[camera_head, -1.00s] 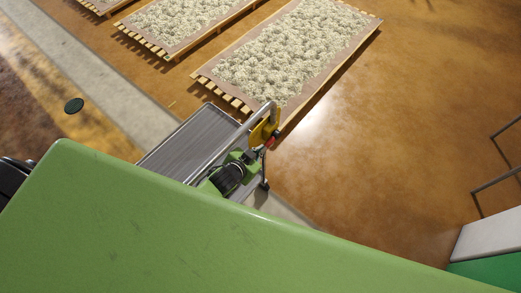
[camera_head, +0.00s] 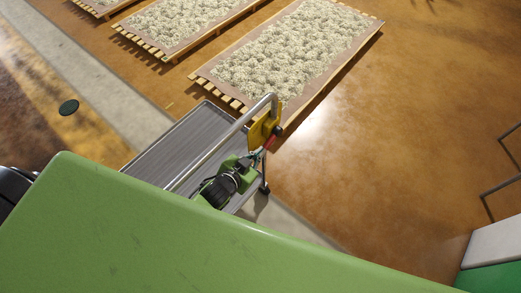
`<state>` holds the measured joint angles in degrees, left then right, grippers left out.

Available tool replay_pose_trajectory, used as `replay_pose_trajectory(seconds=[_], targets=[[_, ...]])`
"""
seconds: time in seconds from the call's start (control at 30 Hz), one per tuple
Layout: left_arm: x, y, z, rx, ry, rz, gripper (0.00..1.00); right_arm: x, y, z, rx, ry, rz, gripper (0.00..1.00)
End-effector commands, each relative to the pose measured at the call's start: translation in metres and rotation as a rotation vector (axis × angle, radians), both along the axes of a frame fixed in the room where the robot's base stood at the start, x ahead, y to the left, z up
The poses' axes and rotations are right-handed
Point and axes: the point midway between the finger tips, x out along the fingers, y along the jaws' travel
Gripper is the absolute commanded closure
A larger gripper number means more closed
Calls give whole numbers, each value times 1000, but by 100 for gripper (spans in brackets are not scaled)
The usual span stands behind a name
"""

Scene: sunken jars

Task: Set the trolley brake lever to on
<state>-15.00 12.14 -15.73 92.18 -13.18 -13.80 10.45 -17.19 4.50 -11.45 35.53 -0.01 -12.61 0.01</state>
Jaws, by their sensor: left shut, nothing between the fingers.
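The trolley (camera_head: 178,143) has a grey ridged deck and a bent metal tube handle (camera_head: 225,138). A yellow plate (camera_head: 262,128) is fixed near the handle's right end. The brake lever (camera_head: 270,142) is a short red bar beside the plate, slanting up to the right to a dark knob (camera_head: 278,131). My left gripper (camera_head: 257,157) is shut, at the end of a green and black wrist, close to the lower end of the red bar. Whether it touches the lever is too small to tell. Any on or off marking is unreadable. My right gripper is not in view.
Several slatted pallets with pale, lumpy contents, the nearest being a large pallet (camera_head: 345,62), lie beyond the trolley. A dark metal frame (camera_head: 482,190) stands at the right. The brown floor (camera_head: 370,150) between is clear. My green body covers the foreground.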

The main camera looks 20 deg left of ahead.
Motion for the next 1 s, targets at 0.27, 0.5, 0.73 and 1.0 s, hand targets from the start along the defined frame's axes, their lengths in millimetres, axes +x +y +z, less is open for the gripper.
replay_pose_trajectory(seconds=[0.27,0.5,0.73,1.0], targets=[[0,0,-27,-78,-205,4,100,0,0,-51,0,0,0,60],[3,-1,-36,-123,-343,2,100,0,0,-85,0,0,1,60],[7,-2,-45,-137,-380,0,100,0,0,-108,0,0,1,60],[15,-5,-59,-135,-377,0,100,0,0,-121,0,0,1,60]])
